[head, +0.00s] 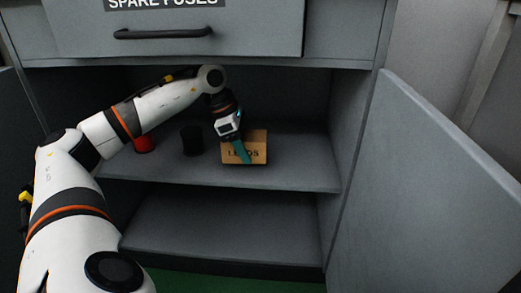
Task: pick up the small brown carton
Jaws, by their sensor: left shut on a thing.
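The small brown carton (258,149), with dark lettering on its front, is on the upper shelf of an open grey cabinet. My left gripper (242,152) reaches down to the carton from above and is shut on it, with a teal finger across its front left part. The finger covers some of the lettering. The far finger is hidden. The carton's base appears at shelf level; I cannot tell whether it is touching the shelf. My right gripper does not show.
A black cylinder (192,141) and a red object (144,144) stand left of the carton on the shelf (300,176). A drawer labelled SPARE FUSES (255,30) is above. The open door (425,190) is on the right. The lower compartment looks empty.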

